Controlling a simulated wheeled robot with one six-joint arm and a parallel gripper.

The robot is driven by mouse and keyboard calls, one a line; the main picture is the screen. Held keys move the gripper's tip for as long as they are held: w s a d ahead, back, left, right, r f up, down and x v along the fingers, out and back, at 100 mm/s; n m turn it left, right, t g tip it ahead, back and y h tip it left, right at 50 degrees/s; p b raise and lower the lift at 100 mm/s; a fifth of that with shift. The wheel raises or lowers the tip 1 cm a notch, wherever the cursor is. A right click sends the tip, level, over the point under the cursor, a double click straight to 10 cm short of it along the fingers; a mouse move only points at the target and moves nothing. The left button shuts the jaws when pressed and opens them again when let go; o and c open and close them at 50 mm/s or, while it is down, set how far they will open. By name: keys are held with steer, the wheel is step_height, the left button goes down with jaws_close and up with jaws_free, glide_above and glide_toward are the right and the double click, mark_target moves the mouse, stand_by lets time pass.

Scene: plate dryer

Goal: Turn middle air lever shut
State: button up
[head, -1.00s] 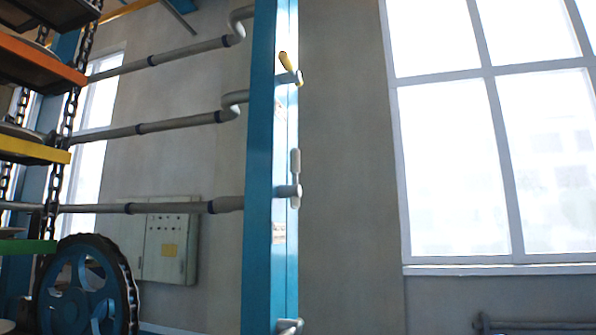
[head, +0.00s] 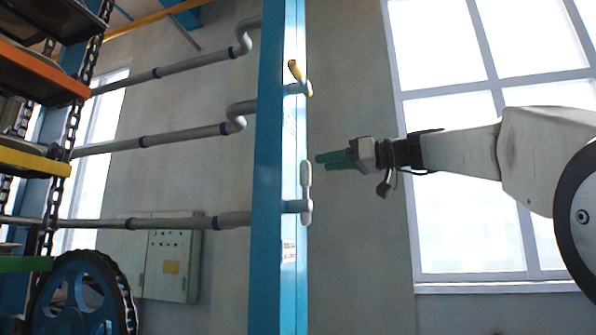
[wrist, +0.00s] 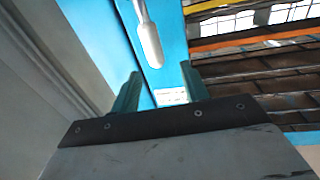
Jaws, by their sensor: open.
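The white lever (head: 305,190) stands roughly upright on the side of the blue post (head: 268,200), at the end of a pipe. A yellow-handled lever (head: 295,72) is above it on the same post. My gripper (head: 322,160) has green fingers and is just right of the white lever's upper end in the head view, with a small gap. In the wrist view the fingers of my gripper (wrist: 162,75) are open and empty. The white lever (wrist: 150,44) shows there beyond the fingertips, between their lines. I cannot tell the exact depth gap.
Grey pipes (head: 165,138) run left from the post. At the left are coloured racks with chains (head: 80,110) and a blue wheel (head: 82,295). A grey electrical box (head: 172,262) hangs on the wall. The space right of the post before the window is free apart from my arm.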

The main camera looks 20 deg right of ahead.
mark_target(304, 168)
steer(key=x, duration=0.7)
steer(key=shift+w+f, duration=0.2)
steer(key=shift+w, duration=0.3)
jaws_close()
steer(key=shift+s+a, duration=0.1)
